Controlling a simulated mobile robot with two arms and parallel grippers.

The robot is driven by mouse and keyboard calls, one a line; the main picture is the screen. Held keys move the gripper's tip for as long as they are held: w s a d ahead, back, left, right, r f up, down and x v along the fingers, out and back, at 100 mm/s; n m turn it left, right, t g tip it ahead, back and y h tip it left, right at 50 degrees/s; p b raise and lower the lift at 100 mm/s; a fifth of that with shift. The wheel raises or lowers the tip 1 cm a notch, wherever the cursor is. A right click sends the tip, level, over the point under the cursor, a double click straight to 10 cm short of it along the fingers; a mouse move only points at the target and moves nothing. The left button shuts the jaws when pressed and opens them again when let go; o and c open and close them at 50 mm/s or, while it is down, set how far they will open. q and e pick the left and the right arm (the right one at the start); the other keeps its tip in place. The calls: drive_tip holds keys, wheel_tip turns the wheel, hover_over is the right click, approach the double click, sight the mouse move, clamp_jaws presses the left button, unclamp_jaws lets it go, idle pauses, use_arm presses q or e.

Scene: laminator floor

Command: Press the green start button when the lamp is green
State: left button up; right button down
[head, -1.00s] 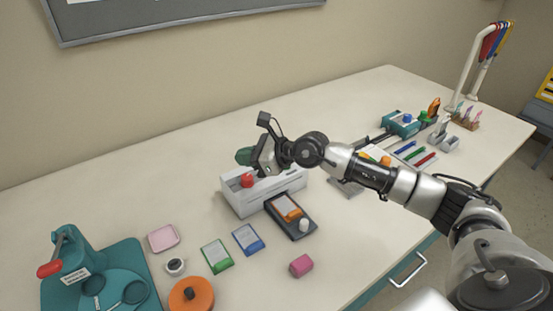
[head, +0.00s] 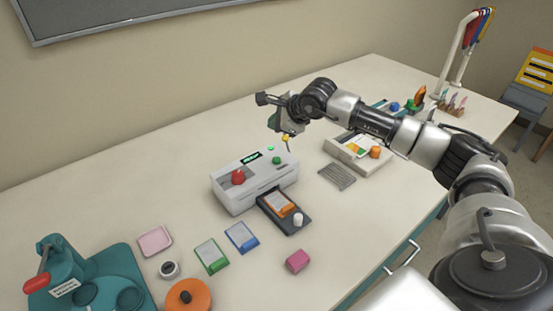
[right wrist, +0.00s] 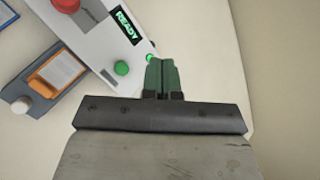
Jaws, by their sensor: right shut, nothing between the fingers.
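The white laminator (head: 240,192) stands on the table with a red knob (head: 238,176) on top. Its green start button (head: 277,160) also shows in the right wrist view (right wrist: 121,68). A small green lamp (head: 270,148) is lit; in the right wrist view it glows (right wrist: 150,58) beside the fingertips. The display reads READY in green (right wrist: 128,27). My right gripper (head: 286,144) is shut and empty, raised above the laminator's right end. In the right wrist view its green fingers (right wrist: 162,72) are right of the button, apart from it in the picture. My left gripper is not in view.
An orange-labelled card lies on the dark tray (head: 293,222) before the laminator. A pink block (head: 298,261), green card (head: 211,256) and blue card (head: 241,237) lie in front. A grey-white device (head: 355,155) stands to the right. A teal trimmer (head: 125,262) is at lower left.

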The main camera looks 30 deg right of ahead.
drive_tip(key=b, duration=0.4)
hover_over(276, 160)
wheel_tip(276, 160, down, 8)
drive_tip(key=shift+r, duration=0.25)
drive_tip(key=shift+f+b, duration=0.45)
drive_tip(key=shift+f, duration=0.15)
idle(1.2)
drive_tip(key=shift+f+b, duration=0.4)
drive_tip(key=shift+b, duration=0.15)
